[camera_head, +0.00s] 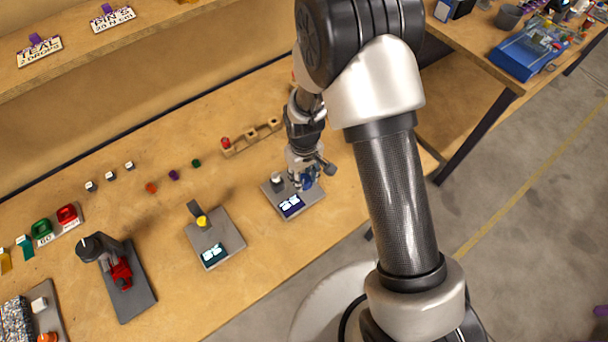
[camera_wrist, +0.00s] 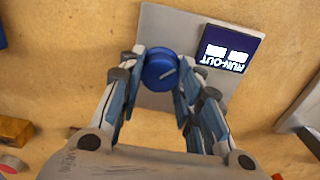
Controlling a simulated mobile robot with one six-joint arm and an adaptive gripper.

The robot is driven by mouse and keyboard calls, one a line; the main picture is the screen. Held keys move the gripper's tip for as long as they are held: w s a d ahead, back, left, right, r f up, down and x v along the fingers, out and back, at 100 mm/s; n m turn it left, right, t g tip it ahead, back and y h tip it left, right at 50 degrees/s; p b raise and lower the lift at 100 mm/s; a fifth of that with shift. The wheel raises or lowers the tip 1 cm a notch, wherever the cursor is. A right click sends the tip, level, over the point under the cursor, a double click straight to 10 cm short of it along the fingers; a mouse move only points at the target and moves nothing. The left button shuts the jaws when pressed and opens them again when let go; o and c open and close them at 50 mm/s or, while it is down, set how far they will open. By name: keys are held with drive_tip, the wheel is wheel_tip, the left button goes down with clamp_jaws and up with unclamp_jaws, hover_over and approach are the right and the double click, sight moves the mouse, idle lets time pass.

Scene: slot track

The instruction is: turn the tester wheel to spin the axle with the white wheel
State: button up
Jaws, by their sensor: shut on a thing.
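The run-out tester is a grey plate (camera_head: 274,188) near the right end of the bench, with a dark blue RUN-OUT label (camera_head: 291,205) on it. Its blue tester wheel (camera_wrist: 160,70) is a round knob with a pale mark line, seen from above in the wrist view. My gripper (camera_head: 304,182) is over the tester, its fingers pointing down. In the wrist view my gripper (camera_wrist: 160,82) has its fingers on both sides of the blue wheel, shut on it. A small grey post (camera_head: 277,180) stands on the plate. I cannot make out an axle with a white wheel on the tester.
A wooden rack (camera_head: 252,137) with a red piece lies behind the tester. Left of it stands another grey station with a yellow knob (camera_head: 203,221), then a red and black press (camera_head: 121,272). Small white-topped pieces (camera_head: 110,175) sit further back. Bare wood surrounds the tester.

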drive_tip(key=m, duration=0.5)
drive_tip(key=shift+m, duration=0.3)
drive_tip(key=m, duration=0.5)
drive_tip(key=shift+m, duration=0.3)
drive_tip(key=m, duration=1)
drive_tip(key=shift+m, duration=0.4)
drive_tip(key=o, duration=1)
drive_tip(key=shift+o, duration=0.2)
